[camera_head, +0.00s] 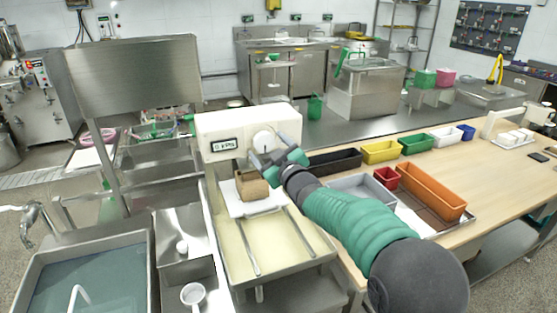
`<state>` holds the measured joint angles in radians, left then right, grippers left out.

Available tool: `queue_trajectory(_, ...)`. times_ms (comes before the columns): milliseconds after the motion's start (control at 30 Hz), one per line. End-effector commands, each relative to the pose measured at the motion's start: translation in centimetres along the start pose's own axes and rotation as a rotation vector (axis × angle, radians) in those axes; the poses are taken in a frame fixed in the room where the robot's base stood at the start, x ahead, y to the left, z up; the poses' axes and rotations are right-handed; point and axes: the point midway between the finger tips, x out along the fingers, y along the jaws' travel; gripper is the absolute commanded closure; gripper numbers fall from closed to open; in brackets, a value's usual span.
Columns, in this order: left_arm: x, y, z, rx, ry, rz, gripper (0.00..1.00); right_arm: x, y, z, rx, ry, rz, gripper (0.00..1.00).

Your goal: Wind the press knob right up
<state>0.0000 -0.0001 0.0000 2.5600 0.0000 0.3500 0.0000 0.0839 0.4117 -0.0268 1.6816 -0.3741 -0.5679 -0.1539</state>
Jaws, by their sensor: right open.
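The press is a white box (222,124) with a small dark display that seems to read 0 kPa. Its round white knob (263,141) is on the front face, right of the display. A brown block (252,185) sits on a white plate below the press. My right gripper (268,162) is open at the knob, its fingers just below and beside it; I cannot tell whether they touch it. The gripper hides part of the knob's surroundings. My left gripper is not in view.
A cream tray with metal rails (240,262) lies below the press. Left are a steel sink (135,262) and a white ladle (193,294). Right, a wooden table (497,185) bears an orange bin (430,190), a red bin (386,177) and a yellow bin (380,151).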

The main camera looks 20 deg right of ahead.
Motion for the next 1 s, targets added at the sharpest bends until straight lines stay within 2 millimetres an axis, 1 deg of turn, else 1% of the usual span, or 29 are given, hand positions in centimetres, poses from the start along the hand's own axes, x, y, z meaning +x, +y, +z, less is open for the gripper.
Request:
queue_trajectory(167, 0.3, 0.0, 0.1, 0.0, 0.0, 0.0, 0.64, -4.7, 0.1, 0.0, -0.001, 0.0, 0.002, 0.23)
queue_trajectory(300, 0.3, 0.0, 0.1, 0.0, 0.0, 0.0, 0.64, -8.9, 0.1, -0.1, 0.0, 0.001, 0.003, 0.23)
queue_trajectory(400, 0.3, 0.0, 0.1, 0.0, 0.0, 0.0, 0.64, -11.6, 0.1, 0.0, -0.001, 0.001, 0.002, 0.23)
queue_trajectory(500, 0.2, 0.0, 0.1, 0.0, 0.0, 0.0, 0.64, -13.6, 0.0, 0.0, 0.0, 0.0, 0.002, 0.23)
queue_trajectory(600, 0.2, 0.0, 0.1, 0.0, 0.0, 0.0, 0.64, -14.8, -0.1, 0.1, -0.001, 0.0, 0.001, 0.23)
queue_trajectory(700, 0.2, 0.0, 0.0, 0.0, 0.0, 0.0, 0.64, -15.4, -0.1, 0.1, 0.0, 0.0, 0.0, 0.23)
queue_trajectory(1000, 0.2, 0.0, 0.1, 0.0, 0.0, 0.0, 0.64, -15.4, -0.1, 0.1, 0.0, 0.0, 0.0, 0.23)
